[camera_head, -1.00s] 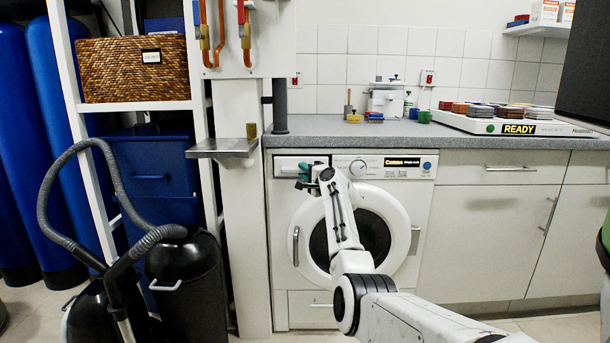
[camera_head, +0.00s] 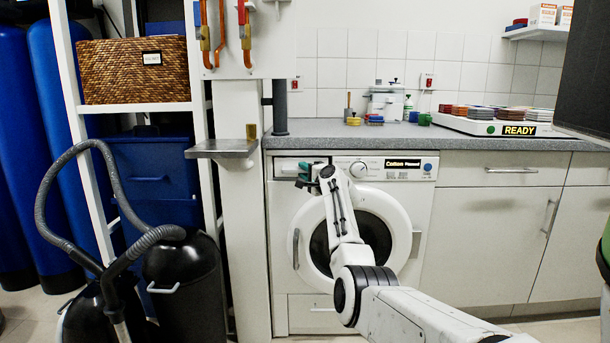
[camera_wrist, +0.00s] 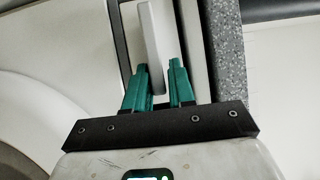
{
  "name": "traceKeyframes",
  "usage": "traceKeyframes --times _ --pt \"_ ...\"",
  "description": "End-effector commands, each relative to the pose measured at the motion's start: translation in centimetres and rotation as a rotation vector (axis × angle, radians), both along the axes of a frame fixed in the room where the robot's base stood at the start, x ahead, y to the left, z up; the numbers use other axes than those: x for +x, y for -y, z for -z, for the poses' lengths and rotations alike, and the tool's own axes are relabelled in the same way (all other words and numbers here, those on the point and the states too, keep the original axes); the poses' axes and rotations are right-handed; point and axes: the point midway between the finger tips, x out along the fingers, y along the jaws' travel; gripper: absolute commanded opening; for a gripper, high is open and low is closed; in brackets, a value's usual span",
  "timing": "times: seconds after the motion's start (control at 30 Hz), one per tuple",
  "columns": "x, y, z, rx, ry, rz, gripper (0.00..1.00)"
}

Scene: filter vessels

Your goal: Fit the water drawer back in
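The washer-dryer (camera_head: 405,215) stands under the worktop, with its round door closed. The water drawer (camera_head: 284,168) is at the upper left of its front, partly hidden behind my gripper (camera_head: 308,173). In the wrist view, the pale drawer handle (camera_wrist: 151,40) runs between the green fingers of my gripper (camera_wrist: 159,72). The left finger lies close against the handle, and a narrow dark gap shows between the handle and the right finger. The fingers stand apart around the handle. I cannot tell how far out the drawer is.
The grey worktop (camera_head: 350,130) edge runs just above the drawer; its speckled edge also shows close to the right finger in the wrist view (camera_wrist: 230,60). A metal shelf (camera_head: 222,148) on a white post juts out to the left. A black vacuum cleaner (camera_head: 185,280) stands on the floor at left.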

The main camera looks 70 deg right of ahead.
Motion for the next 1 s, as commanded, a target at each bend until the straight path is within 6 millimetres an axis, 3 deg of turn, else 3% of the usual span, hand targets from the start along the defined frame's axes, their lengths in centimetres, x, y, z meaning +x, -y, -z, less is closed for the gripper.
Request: traceKeyframes --times 0.27,0.67,1.0 --pt "0.0 0.0 0.0 0.001 0.000 0.000 0.49" --pt "-0.5 -0.4 0.2 0.005 -0.002 -0.001 0.49" --pt "-3.8 -2.9 0.3 0.003 -0.002 -0.001 0.49"
